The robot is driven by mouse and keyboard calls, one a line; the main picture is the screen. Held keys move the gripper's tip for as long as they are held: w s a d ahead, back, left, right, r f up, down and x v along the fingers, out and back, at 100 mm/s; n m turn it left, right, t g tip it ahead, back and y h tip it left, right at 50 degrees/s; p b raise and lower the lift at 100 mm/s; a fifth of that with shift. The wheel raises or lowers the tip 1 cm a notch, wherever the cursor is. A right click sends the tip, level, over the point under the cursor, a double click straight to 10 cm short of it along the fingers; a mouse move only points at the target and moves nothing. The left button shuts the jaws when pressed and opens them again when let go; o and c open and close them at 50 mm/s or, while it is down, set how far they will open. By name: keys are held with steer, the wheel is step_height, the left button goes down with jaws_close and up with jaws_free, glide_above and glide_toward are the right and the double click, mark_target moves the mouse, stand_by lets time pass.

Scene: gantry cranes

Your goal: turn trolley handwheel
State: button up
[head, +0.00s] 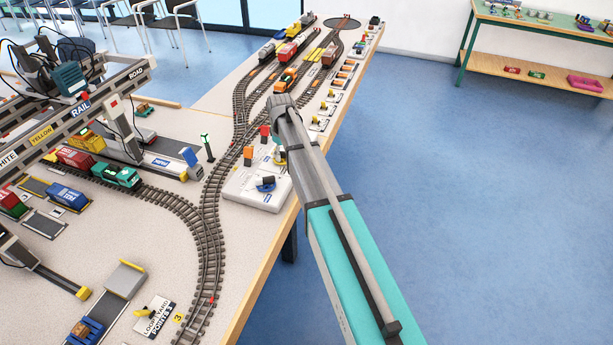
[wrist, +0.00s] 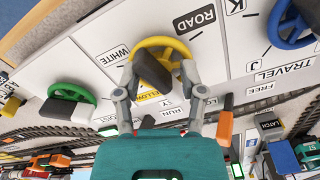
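The yellow handwheel (wrist: 165,48), with a dark crossbar, is on a white panel (wrist: 100,38) in the wrist view. Labels ROAD, WHITE and partly hidden YELLOW stand around it; I take it as the trolley handwheel. My gripper (wrist: 158,78) is open, one finger on each side of this wheel, close to its rim. I cannot tell whether the fingers touch it. In the head view, the control panel (head: 246,193) sits at the table's right edge, and my arm hides part of it and my gripper.
A blue handwheel (wrist: 289,25) labelled TRAVEL is on the right, a green handwheel (wrist: 69,103) on the left. An orange lever (wrist: 225,126) stands near my right finger. Crane (head: 75,110), tracks and trains fill the table; blue floor (head: 450,200) is clear at right.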

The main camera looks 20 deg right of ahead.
mark_target(281, 152)
steer(key=shift+a+m, duration=0.1)
steer(key=shift+m, duration=1.1)
step_height(281, 152, up, 14)
steer(key=p, duration=1.4)
steer(key=s+m, duration=0.4)
steer(key=s, duration=2.2)
steer(key=shift+s+d+f, duration=0.15)
steer(key=shift+s+d, duration=0.15)
steer(key=shift+d, duration=0.1)
steer(key=o, duration=0.4)
steer(key=shift+w, duration=0.25)
steer(key=shift+o, duration=1.4)
steer(key=w+a+m, duration=0.1)
steer(key=w+m, duration=0.6)
steer(key=w, duration=2)
steer(key=shift+s, duration=0.1)
steer(key=shift+f, duration=0.1)
step_height(281, 152, down, 14)
steer(key=b, duration=1.4)
steer(key=shift+r, duration=0.25)
